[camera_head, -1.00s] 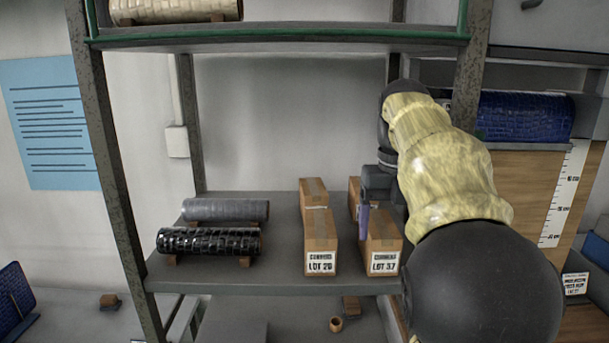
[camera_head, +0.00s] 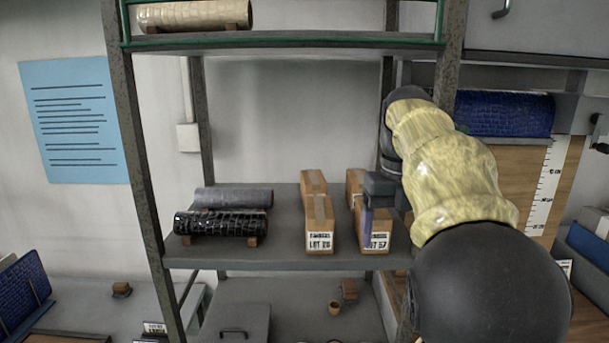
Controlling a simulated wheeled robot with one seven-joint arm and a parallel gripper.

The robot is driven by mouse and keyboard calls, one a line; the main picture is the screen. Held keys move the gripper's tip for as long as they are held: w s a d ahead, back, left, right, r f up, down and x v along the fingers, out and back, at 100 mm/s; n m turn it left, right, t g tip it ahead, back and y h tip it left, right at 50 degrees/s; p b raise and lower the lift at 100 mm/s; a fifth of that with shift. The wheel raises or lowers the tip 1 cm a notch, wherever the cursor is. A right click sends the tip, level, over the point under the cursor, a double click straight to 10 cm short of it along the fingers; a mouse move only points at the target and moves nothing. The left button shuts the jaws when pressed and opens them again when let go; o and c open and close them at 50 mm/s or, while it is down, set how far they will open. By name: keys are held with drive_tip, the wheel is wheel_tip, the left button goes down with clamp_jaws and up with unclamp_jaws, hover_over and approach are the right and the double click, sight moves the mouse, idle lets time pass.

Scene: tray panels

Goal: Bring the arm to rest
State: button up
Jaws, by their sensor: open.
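My arm (camera_head: 455,175), with a yellow mottled sleeve and dark joints, reaches in from the lower right toward the shelf unit. My gripper (camera_head: 367,222) is at the arm's far end, in front of the right-hand cartons, and points downward. A purple finger shows against the carton marked LOT 57 (camera_head: 378,240); whether it touches the carton I cannot tell. Nothing is seen held. The gripper is open, though its second finger is hard to make out.
The carton marked LOT 26 (camera_head: 319,228) stands left of the gripper. A black roll (camera_head: 220,223) and a grey roll (camera_head: 233,197) lie on the same shelf (camera_head: 285,258). A metal post (camera_head: 452,60) rises close by the arm. A blue roll (camera_head: 505,114) lies at right.

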wheel_tip(320, 180, down, 15)
drive_tip(key=s+d+n+t+p, duration=0.1)
drive_tip(key=s+d+n+p, duration=0.15)
drive_tip(key=n, duration=1.45)
drive_tip(key=s+a+f+n+t+p, duration=0.1)
drive_tip(key=s+a+f+n, duration=0.1)
drive_tip(key=s+f+n, duration=0.8)
drive_tip(key=shift+s+a+f+n+t, duration=0.35)
drive_tip(key=shift+s+n, duration=0.3)
drive_tip(key=shift+n, duration=3.35)
drive_tip(key=shift+r, duration=0.1)
